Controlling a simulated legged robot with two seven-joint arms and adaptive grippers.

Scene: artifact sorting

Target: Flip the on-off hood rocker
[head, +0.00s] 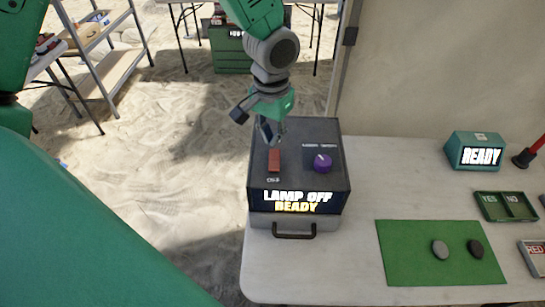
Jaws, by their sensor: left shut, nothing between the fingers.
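The hood box (335,178) is dark grey and stands at the left end of the white table. Its red rocker (274,160) is on the left of the top face, beside a purple knob (322,162). The front display (297,201) reads "LAMP OFF READY". My left gripper (270,141) comes down from above, just behind the rocker. It is shut and holds nothing. I cannot tell whether its fingertips touch the rocker. My right gripper is not in view.
A teal "READY" unit (460,146), a yes/no tray (482,216) and a red-handled tool (526,157) are further right. Sandy floor is open to the left.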

